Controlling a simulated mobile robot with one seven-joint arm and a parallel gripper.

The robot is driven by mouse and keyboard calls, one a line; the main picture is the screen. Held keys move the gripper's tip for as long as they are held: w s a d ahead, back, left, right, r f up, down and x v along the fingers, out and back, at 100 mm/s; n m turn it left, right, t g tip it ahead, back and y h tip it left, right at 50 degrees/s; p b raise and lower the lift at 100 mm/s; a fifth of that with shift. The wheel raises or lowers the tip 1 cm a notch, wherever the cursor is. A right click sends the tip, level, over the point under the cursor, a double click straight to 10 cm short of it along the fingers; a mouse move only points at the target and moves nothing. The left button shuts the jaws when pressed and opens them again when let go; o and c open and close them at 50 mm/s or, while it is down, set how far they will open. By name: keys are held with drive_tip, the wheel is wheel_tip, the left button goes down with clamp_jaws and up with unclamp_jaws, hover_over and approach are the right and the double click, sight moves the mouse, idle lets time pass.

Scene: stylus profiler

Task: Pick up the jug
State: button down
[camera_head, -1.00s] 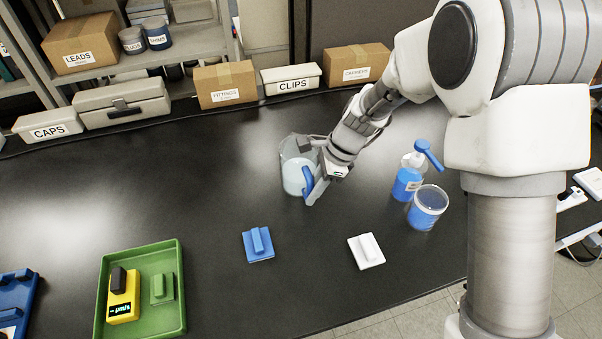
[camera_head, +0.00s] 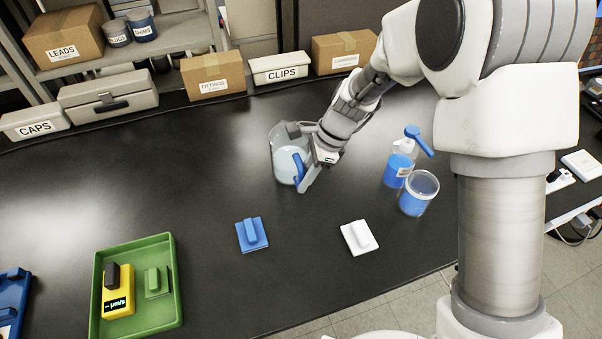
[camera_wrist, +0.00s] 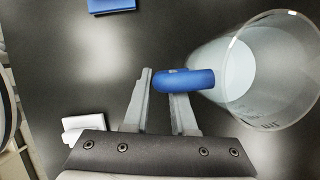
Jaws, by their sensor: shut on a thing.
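The jug (camera_head: 283,160) is a clear, wide vessel with a blue handle, standing upright on the black bench near the middle in the head view. Whether its base touches the bench is hard to tell. My gripper (camera_head: 306,178) reaches it from the right and is shut on the blue handle. In the wrist view the jug (camera_wrist: 265,85) is at the right, with its open rim toward the camera.
To the right stand a pump bottle (camera_head: 398,168) and a tub (camera_head: 418,193) of blue contents. In front lie a blue block (camera_head: 251,235) and a white block (camera_head: 358,237). A green tray (camera_head: 165,315) is front left. Boxes line the back. The bench left of the jug is clear.

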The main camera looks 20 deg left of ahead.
sight(302, 170)
drive_tip(key=shift+r, duration=0.55)
wheel_tip(302, 170, up, 3)
drive_tip(key=shift+f, duration=0.1)
drive_tip(key=w+d+r, duration=0.4)
drive_tip(key=d+r, duration=0.2)
drive_tip(key=d, duration=0.5)
drive_tip(key=shift+r, duration=0.4)
drive_tip(key=shift+s, duration=0.1)
drive_tip(key=c, duration=1.3)
unclamp_jaws()
drive_tip(key=shift+c, duration=0.2)
clamp_jaws()
